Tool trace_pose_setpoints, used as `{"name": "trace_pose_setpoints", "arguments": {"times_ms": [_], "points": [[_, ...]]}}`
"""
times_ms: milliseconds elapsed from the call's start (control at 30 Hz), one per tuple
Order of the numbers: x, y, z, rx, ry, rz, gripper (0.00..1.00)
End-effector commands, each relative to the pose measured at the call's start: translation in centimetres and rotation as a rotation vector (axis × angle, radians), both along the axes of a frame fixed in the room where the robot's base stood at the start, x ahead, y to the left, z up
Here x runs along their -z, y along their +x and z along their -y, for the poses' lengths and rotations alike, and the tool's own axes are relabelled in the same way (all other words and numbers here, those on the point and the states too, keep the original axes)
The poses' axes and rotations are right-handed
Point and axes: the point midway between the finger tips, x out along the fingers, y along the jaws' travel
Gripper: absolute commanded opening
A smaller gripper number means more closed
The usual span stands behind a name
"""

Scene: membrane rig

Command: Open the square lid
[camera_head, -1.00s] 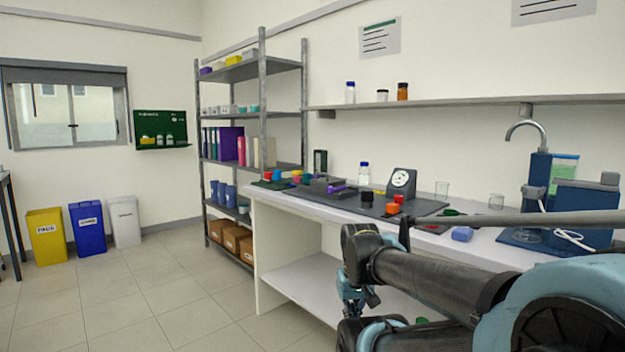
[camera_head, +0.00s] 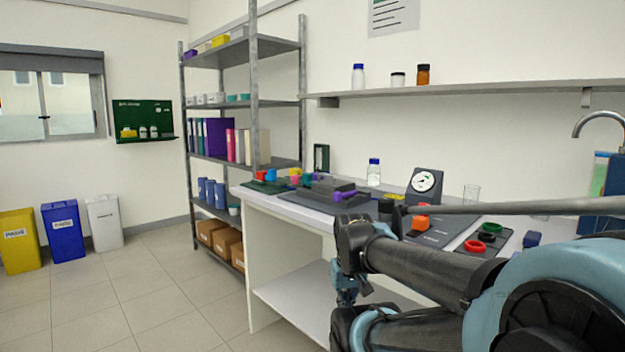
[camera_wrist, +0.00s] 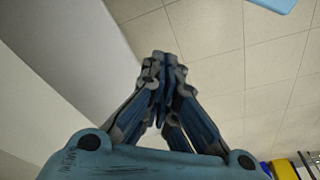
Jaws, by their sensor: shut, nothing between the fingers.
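A low dark grey block (camera_head: 333,185) with purple handles lies on a grey mat (camera_head: 296,199) toward the left end of the bench. It may carry the square lid, but at this size I cannot tell, nor whether any lid is open. My gripper (camera_wrist: 160,58) is shut and empty in the wrist view, pointing over floor tiles beside a pale panel. In the head view my arm hangs in front of the bench, its end below the bench top and apart from the block. The arm hides part of the bench front and top.
The white bench (camera_head: 262,218) also bears a gauge (camera_head: 425,185), a blue-capped bottle (camera_head: 374,173), an orange part (camera_head: 419,223), and red and green rings on a dark mat. A metal rack (camera_head: 253,100) stands left of it. Floor at the left is clear before the bins.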

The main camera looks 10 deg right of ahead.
Motion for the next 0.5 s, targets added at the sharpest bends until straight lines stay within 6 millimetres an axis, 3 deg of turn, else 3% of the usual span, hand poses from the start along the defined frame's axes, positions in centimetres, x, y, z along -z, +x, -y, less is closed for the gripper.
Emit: {"name": "trace_pose_setpoints", "arguments": {"times_ms": [333, 400, 500], "points": [[0.0, 0.0, 0.0, -0.001, 0.000, 0.000, 0.00], [-0.6, -0.7, 0.0, -0.010, -0.005, 0.010, 0.00], [-1.6, 0.0, 0.3, -0.061, -0.031, 0.009, 0.00]]}}
